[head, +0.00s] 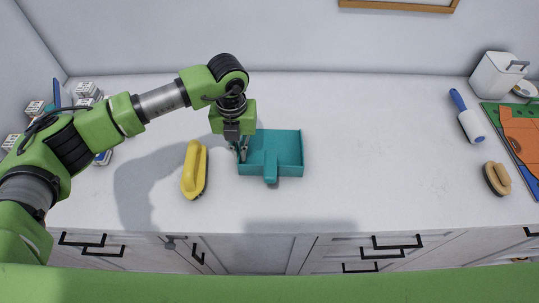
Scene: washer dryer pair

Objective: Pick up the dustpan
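The teal dustpan (286,142) lies on the white counter (370,150) near its middle, with its short handle pointing toward the front edge. My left gripper (239,152) reaches down from above at the dustpan's left side wall. Its fingers are small and dark and sit right at that wall. Whether they are apart or closed on the wall is too small to tell. My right gripper does not show.
A yellow-handled brush (194,170) lies just left of the dustpan. At the right are a lint roller (470,122), a wooden brush (497,179), a white container (497,75) and a green-and-orange board (520,135). Small boxes (86,90) stand at the far left. The counter right of the dustpan is clear.

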